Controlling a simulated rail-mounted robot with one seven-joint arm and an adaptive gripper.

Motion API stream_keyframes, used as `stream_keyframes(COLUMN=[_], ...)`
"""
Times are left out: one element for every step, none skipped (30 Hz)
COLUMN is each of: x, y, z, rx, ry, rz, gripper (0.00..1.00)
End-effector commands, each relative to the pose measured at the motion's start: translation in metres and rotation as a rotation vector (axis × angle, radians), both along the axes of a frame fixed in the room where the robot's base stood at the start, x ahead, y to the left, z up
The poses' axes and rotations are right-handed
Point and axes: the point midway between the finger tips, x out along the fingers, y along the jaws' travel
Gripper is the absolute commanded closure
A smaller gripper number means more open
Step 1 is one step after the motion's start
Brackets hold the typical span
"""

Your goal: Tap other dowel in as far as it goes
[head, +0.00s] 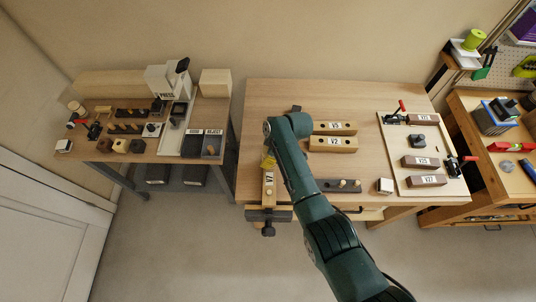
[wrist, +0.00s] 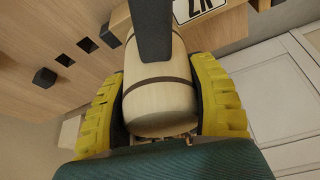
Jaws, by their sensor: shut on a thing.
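My gripper (wrist: 163,105) has yellow ribbed fingers closed on a pale wooden cylinder (wrist: 160,85) with dark bands, which looks like a mallet head. A dark bar crosses in front of it. That block stands at the vise (head: 268,214) on the table's front left edge. Part of a labelled wooden block (wrist: 202,8) shows in the wrist view beyond the cylinder. I cannot make out a dowel in the V7 block, nor whether the cylinder touches anything.
Two holed wooden blocks (head: 335,128) lie right of my arm; the front one (head: 333,144) is labelled. A clamp board (head: 394,165) fills the right. The bench (head: 365,100) is clear behind.

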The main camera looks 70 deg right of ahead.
Motion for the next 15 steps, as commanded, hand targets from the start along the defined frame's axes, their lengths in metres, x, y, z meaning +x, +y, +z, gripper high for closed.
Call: stream_keyframes(x=[-0.001,-0.001,0.000,0.000,0.000,0.000,0.000,0.000,0.000,0.000,0.000,0.000,0.000,0.000,0.000], y=[0.001,0.001,0.000,0.000,0.000,0.000,0.000,0.000,0.000,0.000,0.000,0.000,0.000,0.000,0.000], z=[-0.001,0.001,0.005,0.009,0.014,0.019,0.022,0.023,0.022,0.021,0.020,0.020,0.020,0.020,0.022], rx=[0.002,0.002,0.001,0.001,0.001,0.000,0.000,0.001,0.001,0.001,0.001,0.001,0.001,0.000,0.000], ry=[0.002,0.001,0.001,0.001,0.001,0.000,0.000,0.001,0.001,0.001,0.001,0.001,0.001,0.000,0.000], rz=[0.000,0.000,0.000,0.000,0.000,0.000,0.000,0.000,0.000,0.000,0.000,0.000,0.000,0.000,0.000], gripper=[0.81,0.81,0.81,0.81,0.81,0.81,0.81,0.81,0.81,0.81,0.81,0.81,0.81,0.81,0.81])
